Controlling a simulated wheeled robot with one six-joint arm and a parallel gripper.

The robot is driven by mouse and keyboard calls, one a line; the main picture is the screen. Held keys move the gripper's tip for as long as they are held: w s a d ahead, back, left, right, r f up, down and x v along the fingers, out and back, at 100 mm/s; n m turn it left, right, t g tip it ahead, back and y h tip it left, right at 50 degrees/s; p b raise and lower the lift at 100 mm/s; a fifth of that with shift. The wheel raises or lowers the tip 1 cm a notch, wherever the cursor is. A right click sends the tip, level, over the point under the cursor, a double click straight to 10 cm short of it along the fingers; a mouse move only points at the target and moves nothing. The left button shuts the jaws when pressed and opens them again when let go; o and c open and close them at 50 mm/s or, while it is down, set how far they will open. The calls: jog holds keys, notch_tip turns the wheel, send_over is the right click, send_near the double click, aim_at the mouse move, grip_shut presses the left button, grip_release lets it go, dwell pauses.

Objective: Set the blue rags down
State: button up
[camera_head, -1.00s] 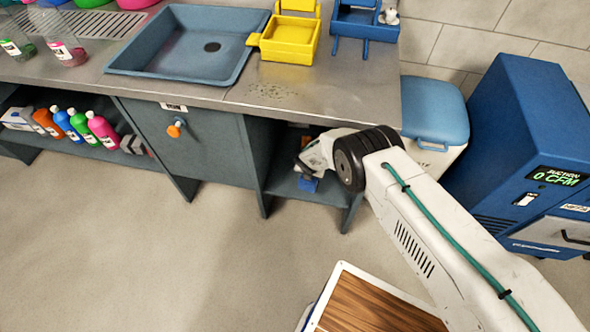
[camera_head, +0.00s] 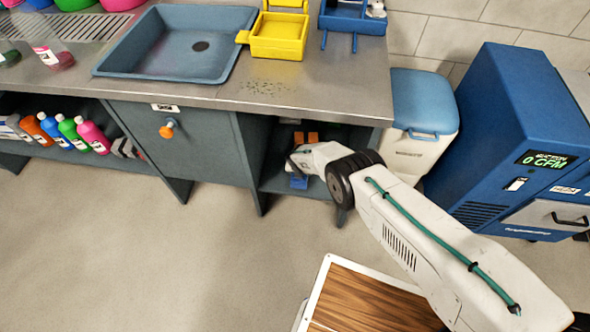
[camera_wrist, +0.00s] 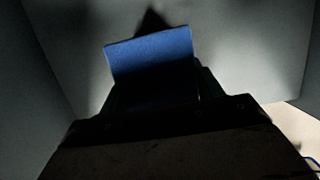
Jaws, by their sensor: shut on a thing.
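My gripper (camera_head: 297,170) reaches into the open cubby under the right end of the counter. It is shut on the blue rags (camera_head: 298,183), which show as a small blue patch low in the cubby in the head view. In the wrist view the blue rags (camera_wrist: 150,52) stick out beyond the dark jaws (camera_wrist: 155,85), folded and flat-sided. A dark shadow lies on the grey surface just past them. I cannot tell whether the rags touch the shelf (camera_head: 285,187) of the cubby.
Orange things (camera_head: 306,138) stand at the back of the cubby. A closed cabinet with an orange knob (camera_head: 167,130) is to its left. The counter edge (camera_head: 330,118) hangs above my arm. A blue-lidded bin (camera_head: 422,105) and a blue suction machine (camera_head: 515,140) stand to the right.

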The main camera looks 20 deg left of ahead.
jog(key=shift+f, duration=0.25)
jog(key=shift+f, duration=0.4)
jog(key=shift+f, duration=0.15)
jog(key=o, duration=1.3)
jog(key=shift+r, duration=0.45)
jog(key=shift+v, duration=3.5)
